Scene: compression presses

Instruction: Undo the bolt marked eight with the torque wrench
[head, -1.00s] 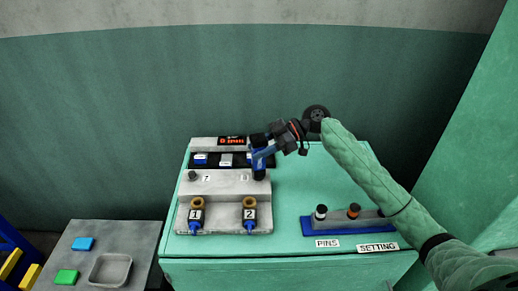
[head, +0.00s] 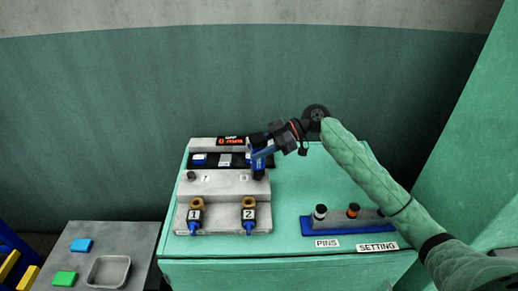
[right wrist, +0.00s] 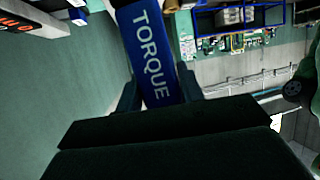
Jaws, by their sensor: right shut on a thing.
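My right gripper (head: 264,147) is shut on the blue torque wrench (head: 262,159) above the right side of the grey press fixture (head: 222,186). In the right wrist view the wrench (right wrist: 153,55) lies between the two fingers, its TORQUE lettering showing. The wrench's dark lower end stands at the spot just right of the mark 8 (head: 244,178). The bolt there is hidden by the wrench, so I cannot tell its state. A dark bolt (head: 191,176) shows left of the mark 7. My left gripper is out of view.
A red gap display (head: 231,141) tops the fixture. Clamps marked 1 (head: 196,214) and 2 (head: 249,214) stand at its front. A blue rack (head: 318,229) with several pins is at the right. A grey tray (head: 93,284) sits on the left table.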

